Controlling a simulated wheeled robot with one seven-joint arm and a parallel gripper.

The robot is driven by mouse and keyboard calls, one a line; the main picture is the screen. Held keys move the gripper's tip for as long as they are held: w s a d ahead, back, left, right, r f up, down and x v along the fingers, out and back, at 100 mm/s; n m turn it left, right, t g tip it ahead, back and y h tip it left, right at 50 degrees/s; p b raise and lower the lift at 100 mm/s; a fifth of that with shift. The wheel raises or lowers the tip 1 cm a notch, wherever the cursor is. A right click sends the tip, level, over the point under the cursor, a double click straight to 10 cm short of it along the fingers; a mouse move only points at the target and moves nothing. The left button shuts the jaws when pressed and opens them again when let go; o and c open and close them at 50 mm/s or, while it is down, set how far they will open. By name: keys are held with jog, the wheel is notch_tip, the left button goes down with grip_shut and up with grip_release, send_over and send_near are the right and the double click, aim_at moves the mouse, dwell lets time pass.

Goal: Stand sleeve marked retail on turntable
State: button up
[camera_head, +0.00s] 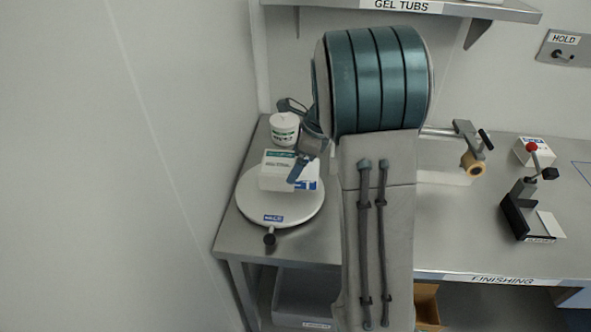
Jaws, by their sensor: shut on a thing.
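A white box-like sleeve (279,178) with a green band along its upper edge is at the white round turntable (251,209). Its print is too small to read, so I cannot confirm the word retail. My gripper (299,170) comes in from the upper right and is shut on the sleeve; one dark finger shows against its right side. The other finger is hidden. The sleeve overlaps the back right of the turntable in the picture; I cannot tell whether it touches the disc. A blue-marked white part shows beside the finger.
A white tub (284,127) stands behind the turntable. A dark knob (269,239) sits at its front. To the right are a roller holder (472,165), a small white box (533,150) and a lever press (522,205). A wall rises at left; my arm hides the middle bench.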

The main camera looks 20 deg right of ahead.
jog(key=shift+f, duration=2.05)
jog(key=o, duration=0.6)
jog(key=shift+f, duration=0.2)
jog(key=shift+c, duration=0.2)
jog(key=shift+o, duration=0.3)
jog(key=shift+r, duration=0.1)
